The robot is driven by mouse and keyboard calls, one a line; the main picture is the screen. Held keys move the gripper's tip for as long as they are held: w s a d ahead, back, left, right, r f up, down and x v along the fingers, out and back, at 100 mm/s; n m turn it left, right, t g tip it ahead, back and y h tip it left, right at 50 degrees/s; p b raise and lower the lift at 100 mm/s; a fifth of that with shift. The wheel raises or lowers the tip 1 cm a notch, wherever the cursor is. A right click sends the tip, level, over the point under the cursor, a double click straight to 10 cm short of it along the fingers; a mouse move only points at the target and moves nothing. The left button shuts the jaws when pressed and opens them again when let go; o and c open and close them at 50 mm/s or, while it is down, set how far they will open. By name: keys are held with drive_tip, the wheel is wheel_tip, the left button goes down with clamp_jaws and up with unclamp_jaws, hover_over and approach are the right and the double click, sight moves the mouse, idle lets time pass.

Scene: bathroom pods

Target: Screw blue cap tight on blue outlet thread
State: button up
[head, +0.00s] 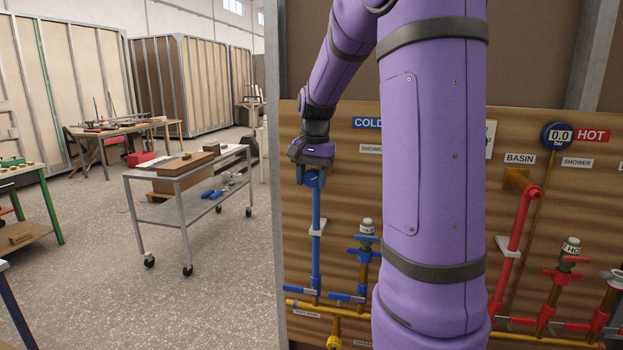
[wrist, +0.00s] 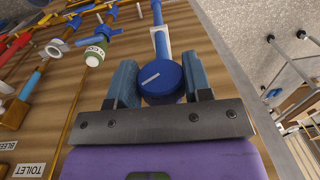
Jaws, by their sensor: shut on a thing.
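My gripper (head: 314,178) is at the top of a vertical blue pipe (head: 316,228) on the left of the board. In the wrist view my gripper (wrist: 160,85) has its two fingers on either side of a round blue cap (wrist: 161,77) with a pale line on its face. It is shut on the cap. The cap sits at the end of the blue pipe (wrist: 160,42), in line with it. The outlet thread is hidden behind the cap, so I cannot tell how far it is screwed on.
Right of the pipe is a blue valve with a white-labelled cap (head: 367,227). Red pipework (head: 516,240) and a gauge (head: 557,136) reading 0.0 are at right. A trolley (head: 190,185) stands on open floor at left. My purple arm hides the board's middle.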

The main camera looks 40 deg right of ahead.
drive_tip(key=shift+t+y, duration=0.7)
drive_tip(key=shift+t, duration=0.5)
drive_tip(key=shift+s+d+f+t+y, duration=0.1)
drive_tip(key=shift+t+y, duration=0.8)
drive_tip(key=shift+t, duration=0.5)
drive_tip(key=shift+f+t+y, duration=0.1)
drive_tip(key=shift+t+y, duration=0.4)
drive_tip(key=shift+t, duration=0.4)
drive_tip(key=shift+t+y, duration=0.4)
drive_tip(key=shift+t, duration=0.3)
